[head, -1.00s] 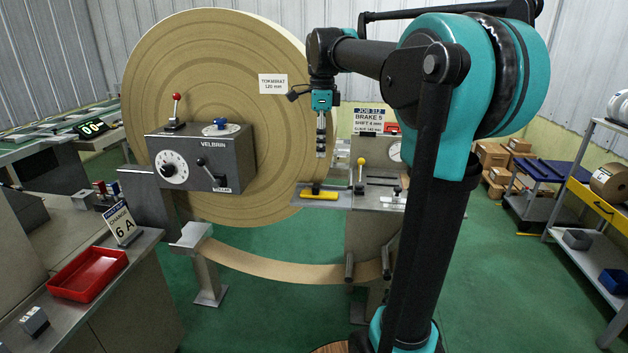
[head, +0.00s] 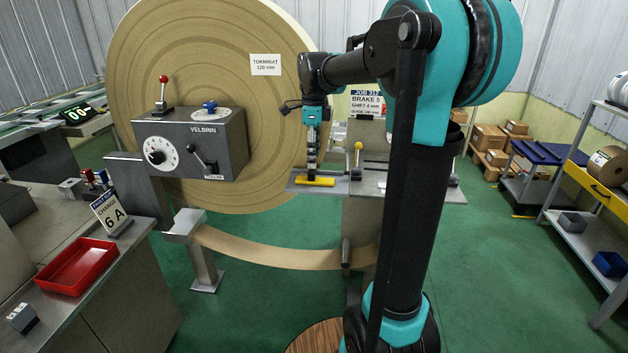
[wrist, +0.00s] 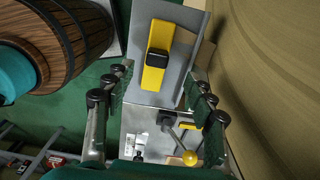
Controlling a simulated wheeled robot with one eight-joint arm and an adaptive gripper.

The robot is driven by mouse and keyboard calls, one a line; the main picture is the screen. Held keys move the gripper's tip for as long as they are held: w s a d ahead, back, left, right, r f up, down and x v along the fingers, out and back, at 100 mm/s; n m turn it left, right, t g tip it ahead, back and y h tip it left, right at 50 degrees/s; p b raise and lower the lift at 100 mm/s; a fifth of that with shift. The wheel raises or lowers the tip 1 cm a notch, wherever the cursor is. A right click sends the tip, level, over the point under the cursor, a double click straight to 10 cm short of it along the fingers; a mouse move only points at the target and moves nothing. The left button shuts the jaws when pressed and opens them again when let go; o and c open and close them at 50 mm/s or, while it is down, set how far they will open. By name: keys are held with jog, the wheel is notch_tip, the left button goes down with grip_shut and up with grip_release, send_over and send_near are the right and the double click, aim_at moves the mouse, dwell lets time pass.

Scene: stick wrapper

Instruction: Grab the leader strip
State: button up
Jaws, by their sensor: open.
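A tan paper strip (head: 285,255) hangs in a sagging curve, in the head view, from a grey bracket at left to rollers at right. A yellow bar (head: 316,181) lies on a grey plate (head: 335,188) in front of the big roll. In the wrist view the yellow bar (wrist: 156,68) has a black block on it. I cannot tell which of these is the leader strip. My gripper (head: 311,166) points down just above the yellow bar. It is open and empty, and in the wrist view its fingers (wrist: 158,90) stand either side of the bar's near end.
The big tan roll (head: 270,110) stands close behind my gripper. A grey control box (head: 225,125) with levers is to its left. A yellow-knobbed lever (head: 358,155) stands right of the plate and also shows in the wrist view (wrist: 189,157). A barrel (wrist: 55,40) is at the wrist view's upper left.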

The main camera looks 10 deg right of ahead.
aim_at(314, 171)
jog(key=shift+s+f, duration=0.15)
jog(key=shift+f, duration=1.25)
jog(key=shift+s+f, duration=0.15)
jog(key=shift+f, duration=1.25)
jog(key=shift+c, duration=0.6)
jog(key=c, duration=1.1)
jog(key=shift+c, duration=0.2)
